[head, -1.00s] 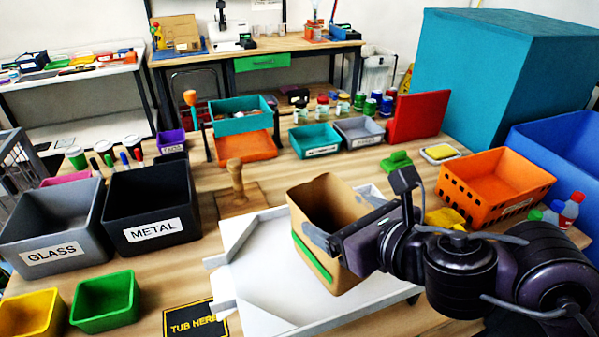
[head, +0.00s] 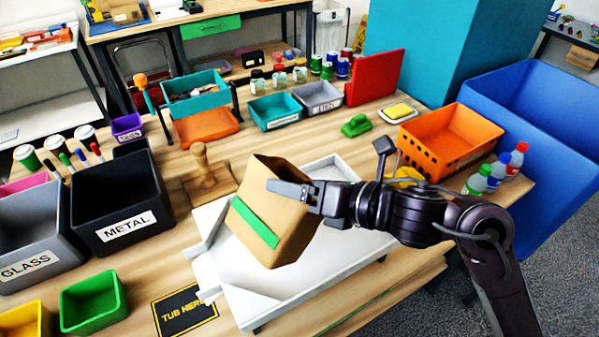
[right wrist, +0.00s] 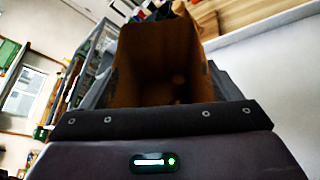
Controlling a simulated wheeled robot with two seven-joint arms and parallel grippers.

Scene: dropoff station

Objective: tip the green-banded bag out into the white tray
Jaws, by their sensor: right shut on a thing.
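The green-banded bag (head: 262,205) is a brown paper bag with a green stripe, in the middle of the head view. It is tilted over the white tray (head: 330,259), and I cannot tell if it touches the tray. My right gripper (head: 298,192) comes in from the right and is shut on the bag near its upper edge. The right wrist view looks into the open bag (right wrist: 160,65); its inside is dark, and I cannot make out the contents. No spilled items show on the visible part of the tray. My left gripper is not in view.
A wooden-handled stamp-like thing (head: 203,170) stands just behind the tray. The black METAL bin (head: 115,205) and a green bin (head: 92,302) are to the left. A "TUB HERE" mat (head: 184,308) lies in front. An orange basket (head: 450,138) is at the right.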

